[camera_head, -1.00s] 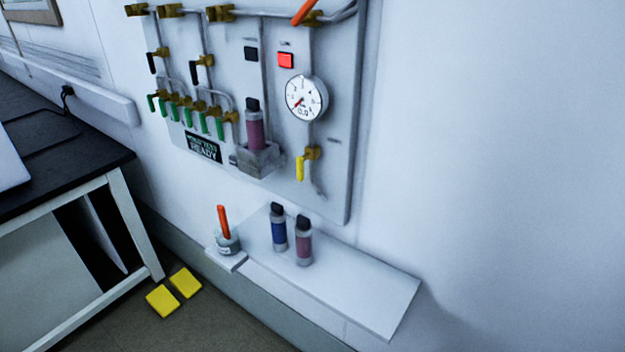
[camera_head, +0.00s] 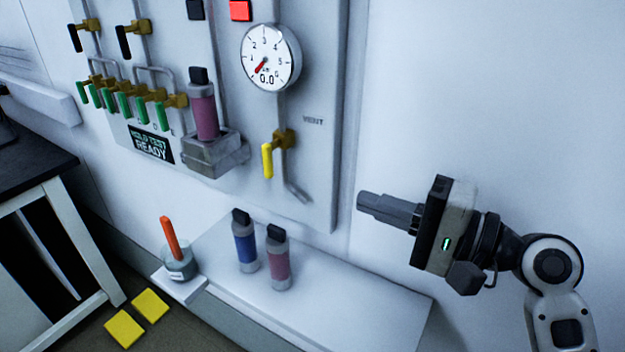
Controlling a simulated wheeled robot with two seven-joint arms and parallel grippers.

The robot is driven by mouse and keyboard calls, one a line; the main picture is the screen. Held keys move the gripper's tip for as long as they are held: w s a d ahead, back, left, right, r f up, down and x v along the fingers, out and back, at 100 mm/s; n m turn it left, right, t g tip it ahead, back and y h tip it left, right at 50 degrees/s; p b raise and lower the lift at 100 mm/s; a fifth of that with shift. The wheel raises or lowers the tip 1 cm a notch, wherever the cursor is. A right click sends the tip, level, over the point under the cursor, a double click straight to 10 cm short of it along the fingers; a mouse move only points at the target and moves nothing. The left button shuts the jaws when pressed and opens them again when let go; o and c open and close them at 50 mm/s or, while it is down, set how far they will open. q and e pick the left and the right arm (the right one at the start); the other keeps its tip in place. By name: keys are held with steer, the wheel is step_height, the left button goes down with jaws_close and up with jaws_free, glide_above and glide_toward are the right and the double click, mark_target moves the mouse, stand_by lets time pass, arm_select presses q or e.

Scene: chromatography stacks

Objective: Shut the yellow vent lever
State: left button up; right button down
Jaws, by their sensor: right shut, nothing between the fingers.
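The yellow vent lever (camera_head: 267,160) hangs straight down from a brass valve (camera_head: 284,139) on the grey wall panel, below the gauge and left of the word VENT. My right gripper (camera_head: 362,203) is in front of the wall, to the right of the lever and a little lower in the picture, apart from it. Its fingers are shut, empty, and point left. My left gripper is not in view.
The pressure gauge (camera_head: 270,57) reads 0.0. A purple cartridge (camera_head: 203,112) stands in a grey holder (camera_head: 213,154). Green levers (camera_head: 124,106) hang at left.

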mark_target(271, 169)
arm_select(q)
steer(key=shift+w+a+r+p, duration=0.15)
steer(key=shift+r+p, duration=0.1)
steer(key=shift+p, duration=0.55)
arm_select(e)
steer(key=x, duration=1.3)
steer(key=shift+w+a, duration=0.25)
steer(key=shift+a, duration=0.05)
